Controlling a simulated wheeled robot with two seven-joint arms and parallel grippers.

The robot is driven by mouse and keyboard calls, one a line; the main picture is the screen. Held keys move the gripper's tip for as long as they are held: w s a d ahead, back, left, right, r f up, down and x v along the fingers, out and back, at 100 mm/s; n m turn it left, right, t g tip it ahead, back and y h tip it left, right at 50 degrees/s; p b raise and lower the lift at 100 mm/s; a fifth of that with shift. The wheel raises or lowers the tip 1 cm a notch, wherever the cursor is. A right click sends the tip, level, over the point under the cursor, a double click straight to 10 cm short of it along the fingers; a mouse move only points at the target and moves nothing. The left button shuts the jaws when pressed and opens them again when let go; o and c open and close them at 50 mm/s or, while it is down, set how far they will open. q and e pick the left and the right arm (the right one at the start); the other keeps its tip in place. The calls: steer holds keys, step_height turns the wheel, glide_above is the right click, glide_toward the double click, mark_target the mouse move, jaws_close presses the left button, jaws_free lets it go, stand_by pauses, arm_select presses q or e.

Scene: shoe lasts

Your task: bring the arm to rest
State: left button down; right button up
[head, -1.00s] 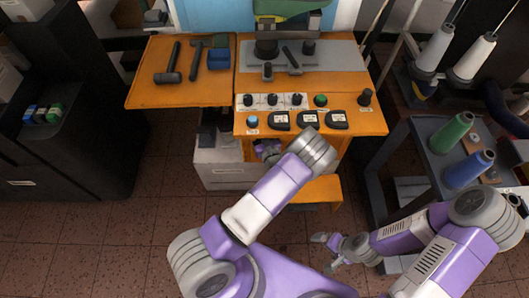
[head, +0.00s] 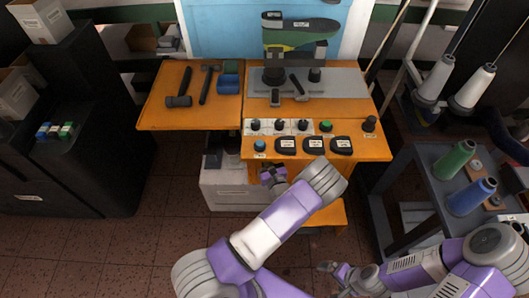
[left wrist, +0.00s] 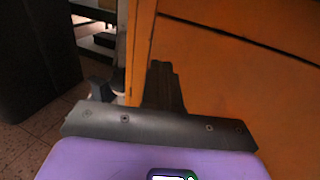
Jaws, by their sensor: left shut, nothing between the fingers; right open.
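My left arm reaches up the middle of the head view to the orange workbench. Its wrist end shows just below the bench's front edge, partly behind the arm, and its fingertips cannot be made out there. In the left wrist view my left gripper (left wrist: 163,85) is shut and empty, with its dark fingers in front of an orange panel. My right gripper (head: 338,272) is at the lower right of the head view, low over the floor, open and empty. It is apart from the bench and the cart.
The orange workbench (head: 160,118) holds hammers (head: 180,88), a green shoe-last machine (head: 300,35) and a row of knobs. A grey cart (head: 425,160) with green and blue thread cones stands at the right. A black cabinet (head: 70,170) stands at the left. Tiled floor between is clear.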

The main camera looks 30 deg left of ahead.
arm_select(q)
steer(key=s+d+p, duration=0.1)
steer(key=s+d, duration=0.4)
steer(key=s, duration=0.3)
steer(key=shift+s+p, duration=0.15)
steer(key=shift+p, duration=0.15)
steer(key=shift+f, duration=0.1)
